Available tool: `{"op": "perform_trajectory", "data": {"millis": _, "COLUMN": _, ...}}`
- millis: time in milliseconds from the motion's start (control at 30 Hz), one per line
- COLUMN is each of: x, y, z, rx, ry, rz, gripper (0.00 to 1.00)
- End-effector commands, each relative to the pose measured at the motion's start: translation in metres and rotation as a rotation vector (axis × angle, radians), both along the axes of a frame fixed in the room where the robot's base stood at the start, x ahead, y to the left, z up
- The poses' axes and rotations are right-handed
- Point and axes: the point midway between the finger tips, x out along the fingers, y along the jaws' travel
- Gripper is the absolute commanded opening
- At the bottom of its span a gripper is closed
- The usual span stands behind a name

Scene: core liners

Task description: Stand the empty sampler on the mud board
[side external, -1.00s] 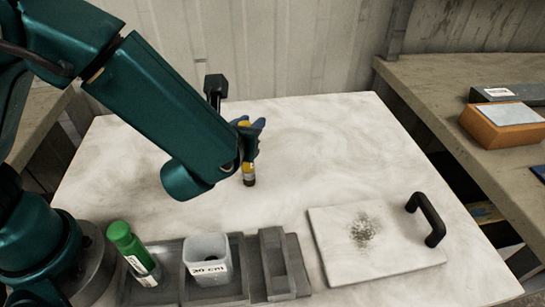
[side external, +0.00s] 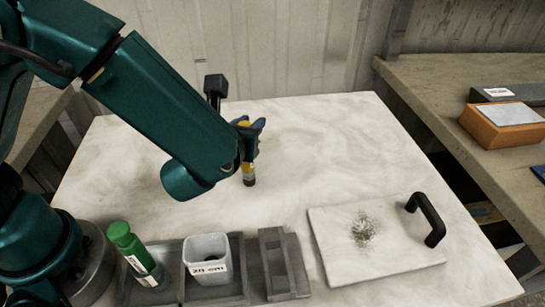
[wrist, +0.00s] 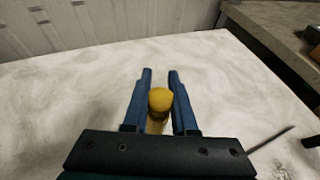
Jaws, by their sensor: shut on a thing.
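My gripper (side external: 250,140) is shut on a slim yellow-topped sampler (side external: 249,170) with a dark lower end. The sampler hangs upright over the back middle of the table; I cannot tell whether its lower end touches the surface. In the wrist view its round yellow top (wrist: 160,99) sits between the two blue fingers. Whether it is empty does not show. The mud board (side external: 405,255) is a pale square slab with a dark speckled patch in its middle and a black handle (side external: 430,219) on its right. It lies at the front right, apart from my gripper.
A grey rack (side external: 168,290) at the front left holds a green-capped tube (side external: 126,237), leaning, and a white labelled cup (side external: 208,262). An empty grey slot block (side external: 277,262) stands beside them. A side bench (side external: 440,75) carries an orange block (side external: 495,125). The table's middle is clear.

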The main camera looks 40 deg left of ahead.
Motion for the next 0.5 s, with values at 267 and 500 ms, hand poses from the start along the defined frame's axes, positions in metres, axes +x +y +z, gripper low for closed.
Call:
{"op": "perform_trajectory", "data": {"millis": 267, "x": 0.000, "y": 0.000, "z": 0.001, "rx": 0.000, "ry": -0.001, "rz": 0.000, "gripper": 0.00}}
{"op": "perform_trajectory", "data": {"millis": 500, "x": 0.001, "y": 0.000, "z": 0.015, "rx": -0.003, "ry": -0.005, "rz": 0.001, "gripper": 0.00}}
